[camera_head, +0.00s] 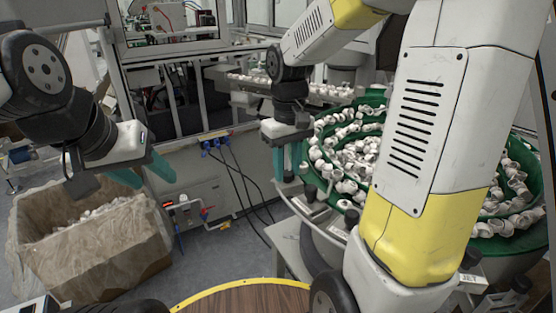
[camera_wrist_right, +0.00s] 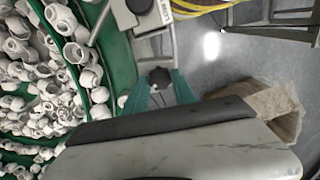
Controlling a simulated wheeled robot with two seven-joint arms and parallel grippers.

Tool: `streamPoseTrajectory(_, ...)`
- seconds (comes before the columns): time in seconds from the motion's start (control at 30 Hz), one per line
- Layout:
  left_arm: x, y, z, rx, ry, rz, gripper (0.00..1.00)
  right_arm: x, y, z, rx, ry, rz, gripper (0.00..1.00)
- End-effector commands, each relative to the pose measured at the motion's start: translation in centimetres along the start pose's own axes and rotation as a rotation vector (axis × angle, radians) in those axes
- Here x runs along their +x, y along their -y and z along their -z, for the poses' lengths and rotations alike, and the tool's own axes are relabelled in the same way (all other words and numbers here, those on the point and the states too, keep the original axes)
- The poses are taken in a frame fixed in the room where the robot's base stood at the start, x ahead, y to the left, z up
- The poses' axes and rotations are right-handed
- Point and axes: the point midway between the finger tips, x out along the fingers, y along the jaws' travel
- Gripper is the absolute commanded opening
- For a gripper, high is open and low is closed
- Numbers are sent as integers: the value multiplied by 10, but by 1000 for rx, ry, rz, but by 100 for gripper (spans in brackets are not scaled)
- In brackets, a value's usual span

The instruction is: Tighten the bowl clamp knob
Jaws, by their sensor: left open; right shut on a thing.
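The green feeder bowl (camera_head: 375,100), full of white caps, stands at the right in the head view. Its green wall (camera_wrist_right: 120,60) also shows at the left in the right wrist view. A dark clamp knob (camera_wrist_right: 159,77) sits between the teal fingertips of my right gripper (camera_wrist_right: 161,84), which is shut on it. In the head view my right gripper (camera_head: 290,174) points down at the bowl's near-left edge, and the held knob is hard to make out. My left gripper (camera_head: 153,181) is open and empty, near the cardboard box.
A cardboard box (camera_head: 95,255) with a plastic liner and white parts stands at lower left. More dark knobs (camera_head: 310,192) line the bowl's edge. Cables hang from the grey cabinet (camera_head: 195,185). A round wooden top (camera_head: 250,299) is at the bottom. My right arm hides part of the bowl.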

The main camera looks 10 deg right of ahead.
Motion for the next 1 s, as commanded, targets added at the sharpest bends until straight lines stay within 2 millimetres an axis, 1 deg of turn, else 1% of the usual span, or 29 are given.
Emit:
streamPoseTrajectory(0.2, 0, 0, 0, 0, 0, 0, 50, -1, -1, 1, 203, -4, -1, 0)
streamPoseTrajectory(0.5, 0, 0, 0, 0, 0, 0, 50, -1, -1, 1, 436, -4, -1, 0)
streamPoseTrajectory(0.73, 0, 0, 0, 0, 0, 0, 50, -2, -1, 1, 548, -5, 0, 0)
streamPoseTrajectory(1.0, 0, 0, 0, 0, 0, 0, 50, -2, -1, 1, 602, -5, 0, 0)
